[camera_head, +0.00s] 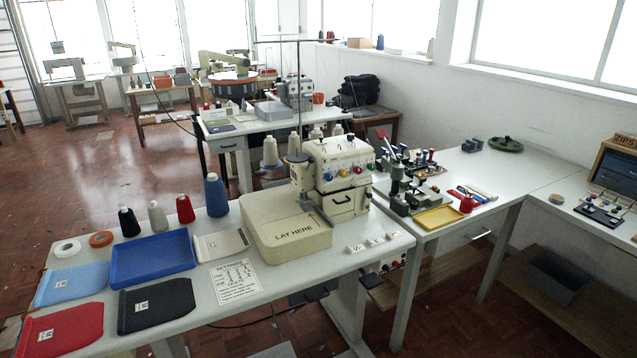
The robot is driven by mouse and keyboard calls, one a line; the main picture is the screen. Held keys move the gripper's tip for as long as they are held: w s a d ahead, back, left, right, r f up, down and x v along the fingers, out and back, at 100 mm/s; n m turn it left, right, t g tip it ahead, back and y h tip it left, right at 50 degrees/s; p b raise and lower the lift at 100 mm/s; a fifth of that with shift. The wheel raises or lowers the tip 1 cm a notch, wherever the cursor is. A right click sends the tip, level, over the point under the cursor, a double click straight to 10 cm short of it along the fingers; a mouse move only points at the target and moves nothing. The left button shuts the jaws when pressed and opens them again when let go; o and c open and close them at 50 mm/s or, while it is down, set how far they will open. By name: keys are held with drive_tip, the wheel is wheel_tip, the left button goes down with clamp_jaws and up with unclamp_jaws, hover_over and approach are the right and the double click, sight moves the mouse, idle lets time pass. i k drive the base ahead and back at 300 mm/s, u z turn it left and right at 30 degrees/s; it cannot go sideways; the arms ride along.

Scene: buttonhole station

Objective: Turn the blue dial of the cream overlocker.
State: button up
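The cream overlocker (312,160) stands on the long pale table, at the middle of the head view. A row of small coloured dials runs across its upper front. The dials are small here, and I cannot read any mark or setting on the blue one. A cream flat bed marked "LAY HERE" (297,233) extends from the machine to the left and front. My gripper is not in view.
A settings sheet (235,281), a blue tray (150,259), folded fabric pieces (156,304) and thread cones (215,195) lie to the left of the machine. Small white labelled blocks (374,241) stand in front. A second table with tools and a yellow tray (438,218) adjoins right.

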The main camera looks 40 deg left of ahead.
sight(328, 177)
drive_tip(key=u, duration=0.9)
drive_tip(key=i, duration=0.35)
drive_tip(key=z, duration=0.75)
drive_tip(key=k, duration=0.15)
drive_tip(key=u, duration=2.85)
drive_tip(key=i, duration=0.3)
drive_tip(key=z, duration=0.1)
